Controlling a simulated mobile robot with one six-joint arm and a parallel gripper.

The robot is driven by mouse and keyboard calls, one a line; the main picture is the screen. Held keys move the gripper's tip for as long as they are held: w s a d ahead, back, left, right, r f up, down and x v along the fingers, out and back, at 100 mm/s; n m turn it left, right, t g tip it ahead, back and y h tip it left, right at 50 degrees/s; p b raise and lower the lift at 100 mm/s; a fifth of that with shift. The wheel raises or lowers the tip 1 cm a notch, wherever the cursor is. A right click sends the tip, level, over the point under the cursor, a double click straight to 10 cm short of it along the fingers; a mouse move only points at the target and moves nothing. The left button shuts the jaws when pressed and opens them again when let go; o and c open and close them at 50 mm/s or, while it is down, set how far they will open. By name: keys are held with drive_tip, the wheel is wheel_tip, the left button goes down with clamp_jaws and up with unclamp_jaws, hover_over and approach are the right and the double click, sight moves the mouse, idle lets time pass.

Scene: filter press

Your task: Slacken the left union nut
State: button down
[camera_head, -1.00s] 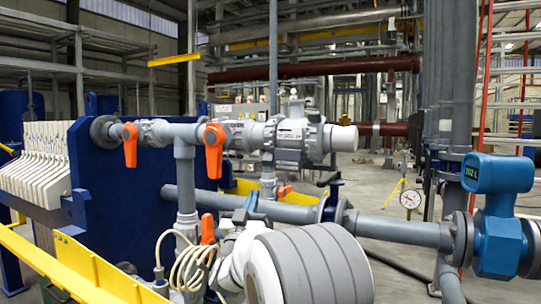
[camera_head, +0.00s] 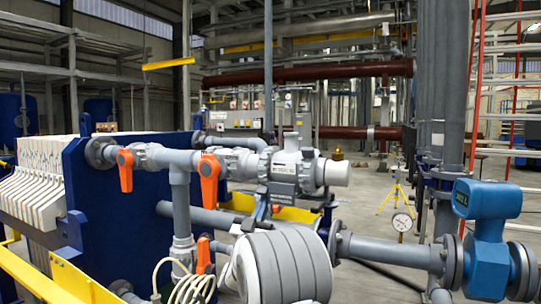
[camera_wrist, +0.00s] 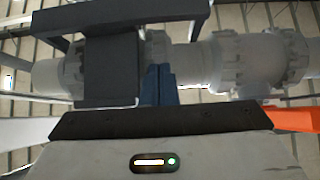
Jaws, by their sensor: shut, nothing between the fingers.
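The grey pipe line with ribbed union nuts runs across the head view. A grey device body (camera_head: 284,174) sits in it at the right. A ribbed nut (camera_head: 261,163) adjoins that body on its left, probably the left union nut; it seems to show in the wrist view (camera_wrist: 155,48) beside a dark block (camera_wrist: 112,65). Another ribbed fitting (camera_wrist: 226,62) lies to the right there.
Two orange valve handles (camera_head: 125,170) and (camera_head: 208,176) hang on the line left of my gripper. A lower grey pipe (camera_head: 385,252) leads to a blue flow meter (camera_head: 490,240). The blue press plate (camera_head: 120,215) stands left. Open floor lies behind.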

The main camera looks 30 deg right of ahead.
drive_tip(key=shift+w+d+r, duration=0.2)
drive_tip(key=shift+r, duration=0.15)
drive_tip(key=shift+r, duration=0.1)
drive_tip(key=shift+r, duration=0.5)
drive_tip(key=shift+a, duration=0.1)
